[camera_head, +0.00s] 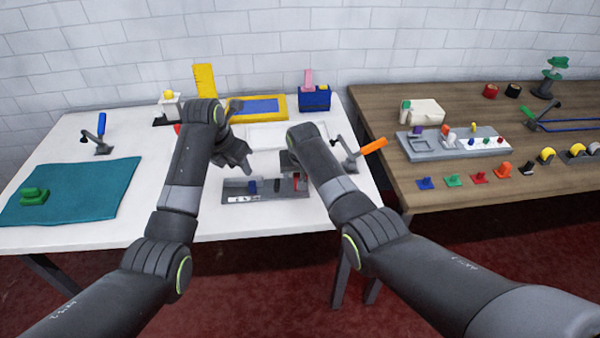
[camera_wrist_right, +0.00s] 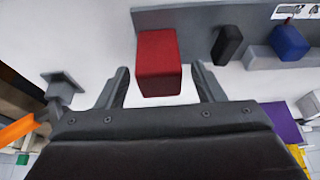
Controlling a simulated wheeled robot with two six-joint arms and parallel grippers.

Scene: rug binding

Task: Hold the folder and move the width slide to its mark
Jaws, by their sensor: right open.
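The folder (camera_head: 236,197), a grey fixture with a marked white label, lies near the white table's front edge. It carries a blue block (camera_head: 252,187), a black block (camera_head: 277,186) and a red block (camera_head: 297,183). I cannot tell which block is the width slide. My right gripper (camera_wrist_right: 160,72) is open, with the red block (camera_wrist_right: 158,60) between or just beyond its fingertips; contact is not visible. In the head view my right arm partly covers the folder's right end. My left gripper (camera_head: 247,166) is above and behind the folder, apart from it; its finger opening is unclear.
An orange-handled lever (camera_head: 372,146) stands close right of my right gripper. A white tray (camera_head: 265,136), yellow frame (camera_head: 278,106) and blue box (camera_head: 315,98) are behind. A teal mat (camera_head: 100,190) lies left. A wooden table (camera_head: 440,200) adjoins at right.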

